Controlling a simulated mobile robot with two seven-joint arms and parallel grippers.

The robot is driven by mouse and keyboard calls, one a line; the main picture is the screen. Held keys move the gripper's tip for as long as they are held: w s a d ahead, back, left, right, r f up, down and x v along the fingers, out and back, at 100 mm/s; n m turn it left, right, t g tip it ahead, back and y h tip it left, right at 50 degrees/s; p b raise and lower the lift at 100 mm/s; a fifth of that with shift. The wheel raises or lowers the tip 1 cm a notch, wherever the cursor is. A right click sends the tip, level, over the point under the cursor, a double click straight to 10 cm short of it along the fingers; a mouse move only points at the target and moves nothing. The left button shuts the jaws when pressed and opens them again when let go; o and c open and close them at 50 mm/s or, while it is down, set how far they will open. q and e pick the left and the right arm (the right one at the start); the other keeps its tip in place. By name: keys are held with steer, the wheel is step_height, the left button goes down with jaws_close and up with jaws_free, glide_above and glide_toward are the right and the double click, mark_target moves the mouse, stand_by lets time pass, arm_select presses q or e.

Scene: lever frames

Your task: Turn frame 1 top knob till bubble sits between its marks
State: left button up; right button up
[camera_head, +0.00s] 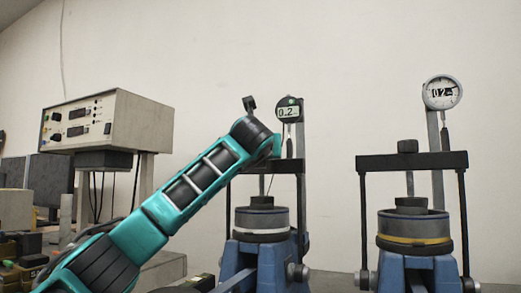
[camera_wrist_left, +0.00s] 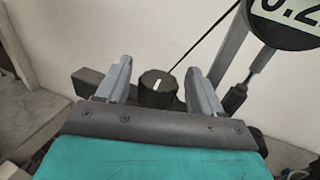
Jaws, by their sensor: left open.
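A black top knob (camera_wrist_left: 157,89) with a white line on it shows in the left wrist view, on a dark crossbar. My left gripper (camera_wrist_left: 162,82) is open, with one grey finger on each side of the knob and visible gaps between. In the head view my teal left arm reaches the left lever frame's crossbar (camera_head: 291,166), and the wrist hides its knob. That frame has a round digital gauge (camera_head: 289,110) reading about 0.2. No frame number is legible, and I see no bubble or marks. My right gripper is not in view.
A second lever frame stands at the right, with its own crossbar (camera_head: 412,161), top knob (camera_head: 408,146) and round gauge (camera_head: 442,92). A beige instrument box (camera_head: 108,121) stands at the left. A thin dark rod (camera_wrist_left: 205,43) and the gauge are close beside my left fingers.

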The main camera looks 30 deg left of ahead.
arm_select(q)
steer(key=b+v, duration=0.1)
steer(key=v, duration=1.1)
steer(key=shift+s, duration=0.2)
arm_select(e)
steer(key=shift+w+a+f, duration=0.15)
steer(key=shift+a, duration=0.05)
arm_select(q)
steer(key=shift+d+r, duration=0.1)
